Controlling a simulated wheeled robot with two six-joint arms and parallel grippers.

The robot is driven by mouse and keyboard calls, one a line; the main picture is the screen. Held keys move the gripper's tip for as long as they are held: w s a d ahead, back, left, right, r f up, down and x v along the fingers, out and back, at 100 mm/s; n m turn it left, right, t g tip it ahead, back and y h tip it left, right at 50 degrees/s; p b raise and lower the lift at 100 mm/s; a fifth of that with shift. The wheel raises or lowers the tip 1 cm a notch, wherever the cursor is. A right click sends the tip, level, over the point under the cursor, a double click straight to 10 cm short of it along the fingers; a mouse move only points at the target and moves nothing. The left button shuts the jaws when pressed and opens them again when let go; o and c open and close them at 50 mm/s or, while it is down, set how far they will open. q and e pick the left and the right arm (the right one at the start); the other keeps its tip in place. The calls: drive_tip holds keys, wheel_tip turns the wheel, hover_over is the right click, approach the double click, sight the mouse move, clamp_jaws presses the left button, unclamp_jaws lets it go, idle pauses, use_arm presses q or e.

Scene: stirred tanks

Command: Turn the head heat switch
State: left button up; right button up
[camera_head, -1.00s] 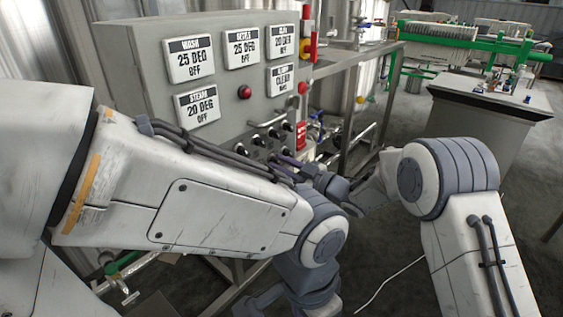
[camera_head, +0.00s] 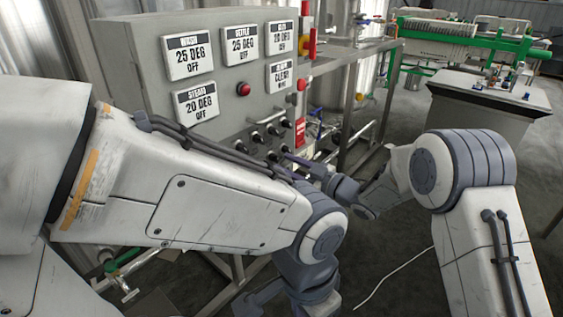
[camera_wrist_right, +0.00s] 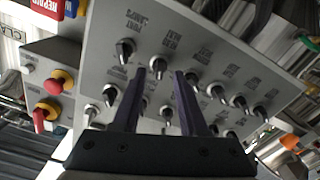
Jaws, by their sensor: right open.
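The grey control panel (camera_head: 222,110) carries rows of small black rotary switches (camera_head: 272,131) below its displays. The switches show close up in the right wrist view, with small tilted labels too blurred to read surely. I cannot tell for certain which one is the head heat switch. My right gripper (camera_head: 290,160) is at the panel's lower switches. In the wrist view its two purple fingers (camera_wrist_right: 160,74) are apart, with a black switch (camera_wrist_right: 161,76) showing between their tips; contact is not clear. My left gripper (camera_head: 268,298) hangs low at the bottom, its fingers unclear.
Other switches crowd closely around my right fingers. A metal frame (camera_head: 352,105) with pipes stands to the right. My left forearm covers the panel's lower left.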

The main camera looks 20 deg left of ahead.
drive_tip(key=v, duration=0.7)
drive_tip(key=shift+d, duration=0.35)
drive_tip(key=shift+s+r, duration=0.1)
drive_tip(key=s+d+f+m+g+h, duration=0.15)
drive_tip(key=s+d+m+h, duration=0.35)
drive_tip(key=s, duration=0.5)
drive_tip(key=s+d+m+g+h, duration=0.2)
drive_tip(key=s+d+h, duration=0.4)
drive_tip(key=s, duration=0.5)
drive_tip(key=s+d+f+m+g+h, duration=0.15)
drive_tip(key=s+d+m+h, duration=0.35)
drive_tip(key=s, duration=0.5)
wheel_tip(320, 180, up, 17)
drive_tip(key=s+d+n+g+p, duration=0.1)
drive_tip(key=s+p, duration=0.1)
drive_tip(key=p, duration=1.4)
drive_tip(key=shift+d+p, duration=0.3)
drive_tip(key=shift+d, duration=0.05)
